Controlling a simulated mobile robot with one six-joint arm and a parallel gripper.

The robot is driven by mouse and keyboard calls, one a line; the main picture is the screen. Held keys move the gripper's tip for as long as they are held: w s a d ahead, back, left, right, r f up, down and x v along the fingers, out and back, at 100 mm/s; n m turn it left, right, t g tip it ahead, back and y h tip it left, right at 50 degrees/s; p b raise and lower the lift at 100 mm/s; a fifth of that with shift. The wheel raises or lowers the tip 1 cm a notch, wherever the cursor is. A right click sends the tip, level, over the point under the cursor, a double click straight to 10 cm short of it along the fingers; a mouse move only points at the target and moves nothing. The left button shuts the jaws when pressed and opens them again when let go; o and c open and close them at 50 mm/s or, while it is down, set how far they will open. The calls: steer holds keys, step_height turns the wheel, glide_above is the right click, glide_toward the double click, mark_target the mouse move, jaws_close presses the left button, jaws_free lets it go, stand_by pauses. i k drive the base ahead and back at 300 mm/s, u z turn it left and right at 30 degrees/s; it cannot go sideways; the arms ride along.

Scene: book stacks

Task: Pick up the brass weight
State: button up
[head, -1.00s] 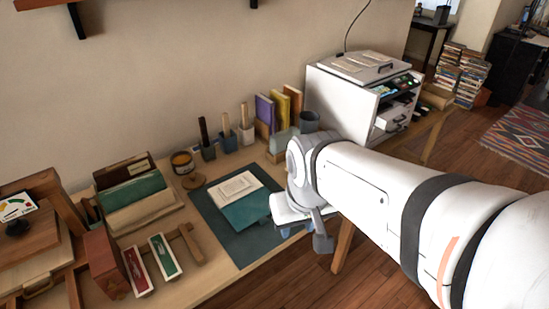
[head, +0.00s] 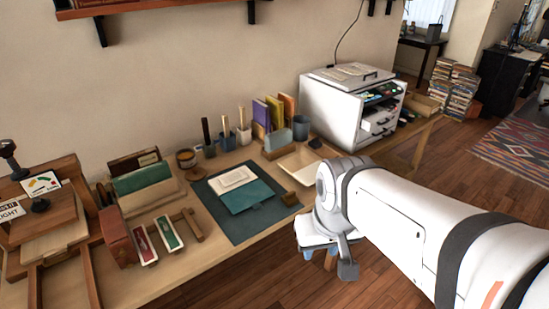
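I cannot say for sure which thing is the brass weight. A small round brown-gold piece (head: 195,174) lies on the table (head: 205,262) below a jar (head: 186,158), and a small brownish block (head: 290,199) sits at the right edge of the dark mat (head: 215,220). Both are too small to tell their material. My gripper (head: 345,270) is at the end of my white arm, past the table's front edge, right of and apart from both. Its fingers are mostly hidden behind the wrist, so its opening does not show.
A teal folder (head: 245,197) with papers lies on the mat. A pale tray (head: 299,163) and upright books (head: 275,113) stand behind. A white drawer cabinet (head: 340,106) is at the back right. Several boxes and wooden frames crowd the left. A shelf (head: 140,8) hangs above.

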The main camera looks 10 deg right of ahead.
mark_target(290, 198)
steer(key=z, duration=0.05)
steer(key=i, duration=1)
steer(key=z, duration=1.05)
steer(key=k, duration=0.65)
steer(key=u, duration=0.25)
steer(key=i, duration=0.45)
